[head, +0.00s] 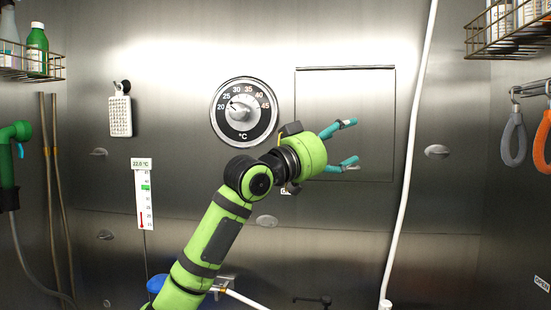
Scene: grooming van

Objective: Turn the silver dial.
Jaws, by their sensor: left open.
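The silver dial (238,114) is set in a round black face on the steel back wall. The face carries white marks from 20 to 45 and °C below. A small pointer on the dial is at its upper left, near 25. My left gripper (349,143) is to the right of the dial and a little lower, in front of a square wall panel. Its two teal fingers are spread apart, point right and hold nothing. My green left arm rises from below and passes just under the dial. My right gripper is not in view.
The square panel (345,85) is right of the dial. A white hose (411,150) hangs right of my gripper. A thermometer strip (143,196) and a hanging brush (120,114) are on the left. Wire baskets (30,70) are at the upper corners.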

